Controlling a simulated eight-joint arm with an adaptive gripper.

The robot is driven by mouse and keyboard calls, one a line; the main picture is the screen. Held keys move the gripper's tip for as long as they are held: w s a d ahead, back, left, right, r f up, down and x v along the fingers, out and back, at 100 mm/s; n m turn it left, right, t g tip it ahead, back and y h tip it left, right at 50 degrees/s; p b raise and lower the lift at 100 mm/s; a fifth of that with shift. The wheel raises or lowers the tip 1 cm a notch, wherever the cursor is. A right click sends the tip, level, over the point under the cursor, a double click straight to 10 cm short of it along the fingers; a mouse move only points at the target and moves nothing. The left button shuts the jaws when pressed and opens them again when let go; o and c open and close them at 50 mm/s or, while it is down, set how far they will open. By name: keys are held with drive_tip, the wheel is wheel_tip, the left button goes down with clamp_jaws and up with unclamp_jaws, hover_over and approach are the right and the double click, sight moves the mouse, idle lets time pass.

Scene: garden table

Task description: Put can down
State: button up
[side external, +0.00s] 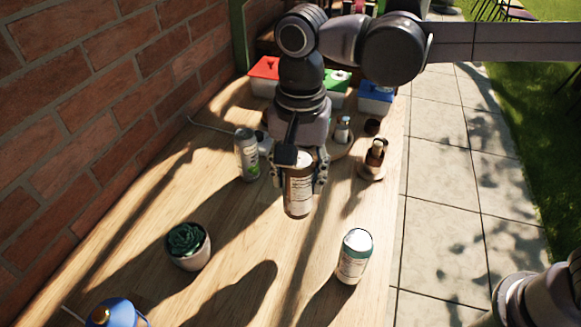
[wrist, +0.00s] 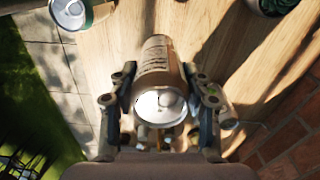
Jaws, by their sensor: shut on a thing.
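My gripper (side external: 303,180) is shut on a brown and white can (side external: 298,190) over the middle of the wooden table. The can is roughly upright between the fingers, with its lower end showing below them. Whether its base touches the table is hard to tell. In the wrist view, the held can (wrist: 155,75) sits between both fingers of my gripper (wrist: 168,102), with its silver top towards the camera. A white and teal can (side external: 355,256) stands at the front right of the table. A silver and green can (side external: 246,154) stands left of my gripper.
A potted succulent (side external: 188,246) stands at front left, and a blue object (side external: 116,313) at the bottom edge. Red (side external: 264,76), green (side external: 337,87) and blue (side external: 376,97) lidded boxes stand behind. Brown bottles (side external: 375,155) are right of the gripper. A brick wall (side external: 90,100) borders the left.

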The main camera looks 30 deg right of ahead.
drive_tip(key=shift+s+a+f, duration=0.5)
drive_tip(key=shift+a+f, duration=1)
drive_tip(key=shift+f, duration=0.1)
drive_tip(key=shift+s+a+f, duration=0.45)
drive_tip(key=shift+a+f, duration=1)
drive_tip(key=shift+f, duration=0.2)
drive_tip(key=shift+s+a+f, duration=0.5)
drive_tip(key=shift+a+f, duration=1)
drive_tip(key=shift+f, duration=0.1)
drive_tip(key=o, duration=1.4)
drive_tip(key=shift+f, duration=0.15)
drive_tip(key=shift+c, duration=0.2)
